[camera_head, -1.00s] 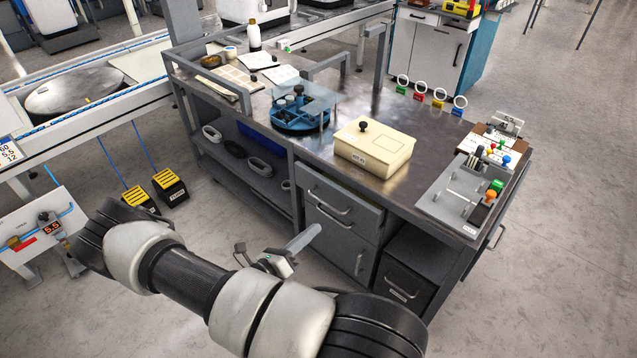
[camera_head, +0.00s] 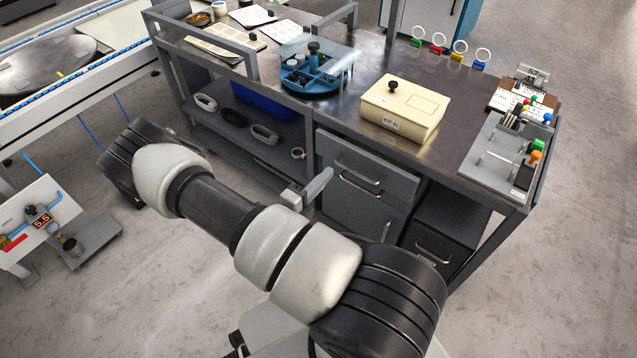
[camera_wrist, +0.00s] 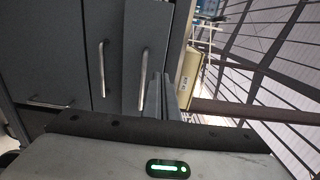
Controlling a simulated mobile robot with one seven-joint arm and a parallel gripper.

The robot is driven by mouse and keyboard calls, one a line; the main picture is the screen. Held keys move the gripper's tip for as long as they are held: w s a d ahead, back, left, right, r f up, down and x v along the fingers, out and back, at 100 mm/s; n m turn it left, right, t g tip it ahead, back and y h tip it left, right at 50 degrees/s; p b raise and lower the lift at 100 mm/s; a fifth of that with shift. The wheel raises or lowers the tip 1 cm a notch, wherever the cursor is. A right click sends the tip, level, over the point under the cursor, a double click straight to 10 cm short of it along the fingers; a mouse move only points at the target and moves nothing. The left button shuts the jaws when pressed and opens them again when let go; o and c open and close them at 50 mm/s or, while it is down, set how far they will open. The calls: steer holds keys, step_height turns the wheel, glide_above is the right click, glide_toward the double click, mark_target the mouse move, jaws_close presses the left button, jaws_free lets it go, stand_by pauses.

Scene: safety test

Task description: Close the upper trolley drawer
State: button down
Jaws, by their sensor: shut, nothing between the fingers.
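The grey upper trolley drawer (camera_head: 395,184) sits under the right part of the worktop in the head view, with a bar handle (camera_head: 358,181) across its front. In the wrist view the drawer front (camera_wrist: 133,60) stands sideways, its handle (camera_wrist: 143,80) left of my fingers. The front seems to stand slightly proud of the panel below; the exact gap is unclear. My gripper (camera_head: 322,183) is shut and empty, in front of the drawer's left side in the head view. My gripper's fingers (camera_wrist: 164,88) overlap the drawer's top edge in the wrist view; contact cannot be told.
A lower cabinet front (camera_head: 345,212) and a dark drawer (camera_head: 434,243) are below. A cream box (camera_head: 405,110), a blue round fixture (camera_head: 315,75) and a grey panel (camera_head: 497,160) stand on the worktop. Open shelves lie left. Floor is clear at right.

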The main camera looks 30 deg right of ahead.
mark_target(350, 151)
steer(key=b+x, duration=0.1)
steer(key=x, duration=0.8)
steer(key=shift+b, duration=0.35)
steer(key=shift+w, duration=0.1)
steer(key=shift+d, duration=0.1)
